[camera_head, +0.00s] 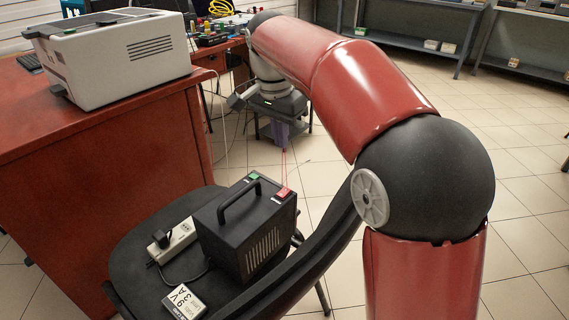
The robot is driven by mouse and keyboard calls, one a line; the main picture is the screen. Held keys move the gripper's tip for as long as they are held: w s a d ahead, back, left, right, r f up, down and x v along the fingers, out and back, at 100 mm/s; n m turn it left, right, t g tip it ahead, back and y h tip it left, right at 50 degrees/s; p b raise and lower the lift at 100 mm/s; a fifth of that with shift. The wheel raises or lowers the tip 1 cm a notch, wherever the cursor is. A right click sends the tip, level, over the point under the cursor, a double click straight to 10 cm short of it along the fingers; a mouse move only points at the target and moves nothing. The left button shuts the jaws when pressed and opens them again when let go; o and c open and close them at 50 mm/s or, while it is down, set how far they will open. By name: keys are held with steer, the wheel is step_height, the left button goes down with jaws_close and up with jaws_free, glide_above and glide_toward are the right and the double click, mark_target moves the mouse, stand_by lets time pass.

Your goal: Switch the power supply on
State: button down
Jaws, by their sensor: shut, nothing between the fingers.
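The power supply (246,226) is a black box with a carrying handle and a vented side. It stands upright on the seat of a black chair (135,240). On its top are a red rocker switch (284,193) near the right corner and a green part (254,176) near the far edge. I cannot tell the switch's position.
A white power strip (178,241) with a black plug lies left of the power supply. A label card reading "9V 3A" (184,302) lies in front. A printer (115,55) stands on the red desk (110,165). Loose cables hang behind the chair. Floor at right is clear.

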mark_target(286, 189)
steer(key=f, duration=0.4)
steer(key=w+f+b, duration=0.1)
steer(key=f, duration=0.4)
steer(key=d+f, duration=0.1)
steer(key=f, duration=0.3)
steer(key=shift+w+f, duration=0.15)
steer(key=shift+f, duration=0.1)
steer(key=shift+d+f, duration=0.1)
steer(key=shift+f, duration=0.15)
steer(key=shift+s+a+r, duration=0.15)
steer(key=shift+s+a, duration=0.4)
steer(key=shift+s, duration=0.05)
